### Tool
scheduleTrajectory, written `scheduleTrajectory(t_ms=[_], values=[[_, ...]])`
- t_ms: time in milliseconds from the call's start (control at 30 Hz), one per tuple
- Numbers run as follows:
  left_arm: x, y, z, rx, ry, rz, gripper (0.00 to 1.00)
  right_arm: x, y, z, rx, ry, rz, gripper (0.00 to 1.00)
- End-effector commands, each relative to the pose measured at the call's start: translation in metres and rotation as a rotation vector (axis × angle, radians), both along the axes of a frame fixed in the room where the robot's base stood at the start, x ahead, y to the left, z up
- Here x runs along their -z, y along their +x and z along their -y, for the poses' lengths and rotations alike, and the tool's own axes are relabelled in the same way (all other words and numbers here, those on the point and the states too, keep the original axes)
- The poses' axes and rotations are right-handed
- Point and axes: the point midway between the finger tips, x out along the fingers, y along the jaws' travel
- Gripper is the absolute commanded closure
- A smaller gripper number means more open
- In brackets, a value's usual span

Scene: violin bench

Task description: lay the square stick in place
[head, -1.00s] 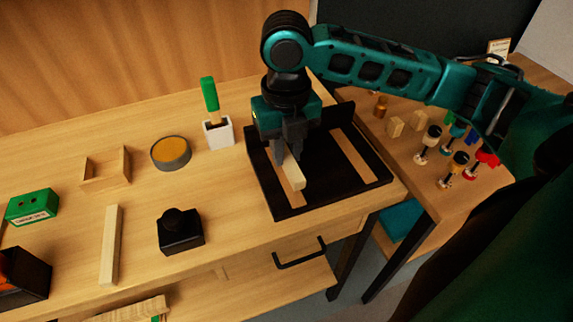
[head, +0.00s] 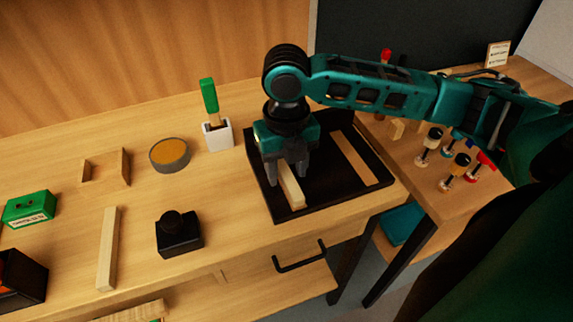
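The pale square stick (head: 292,190) lies low in the black tray (head: 332,197), along its left side, where a wood strip showed before. My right gripper (head: 287,175) is over the stick's far part, with its fingers spread to either side, apart from the stick as far as I can see. The fingers and palm hide the stick's far end. A second wood strip (head: 355,158) lies in the tray to the right. My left gripper is not in view.
Left of the tray stand a white holder (head: 219,137) with a green-handled tool, a round tin (head: 170,154) and a black block (head: 180,234). Another pale stick (head: 108,248) lies further left. Several knobbed tools (head: 429,147) stand on the right bench.

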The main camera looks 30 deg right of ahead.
Motion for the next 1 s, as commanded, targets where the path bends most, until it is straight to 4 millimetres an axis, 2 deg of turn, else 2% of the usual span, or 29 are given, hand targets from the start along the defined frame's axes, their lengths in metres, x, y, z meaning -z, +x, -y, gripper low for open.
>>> scheduleTrajectory(t_ms=[267,367,700,833,1000], values=[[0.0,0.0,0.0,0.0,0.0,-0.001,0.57,-0.006,0.0,0.0,0.0,0.001,0.002,0.52],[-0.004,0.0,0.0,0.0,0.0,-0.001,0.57,-0.02,0.001,0.0,0.001,0.0,0.003,0.52],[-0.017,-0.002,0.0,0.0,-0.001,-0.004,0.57,-0.092,0.001,0.0,0.0,0.001,0.004,0.52],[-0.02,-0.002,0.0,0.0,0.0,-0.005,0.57,-0.111,0.001,0.0,0.001,0.001,0.002,0.52],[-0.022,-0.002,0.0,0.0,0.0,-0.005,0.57,-0.122,0.0,0.0,0.001,0.0,0.0,0.52]])
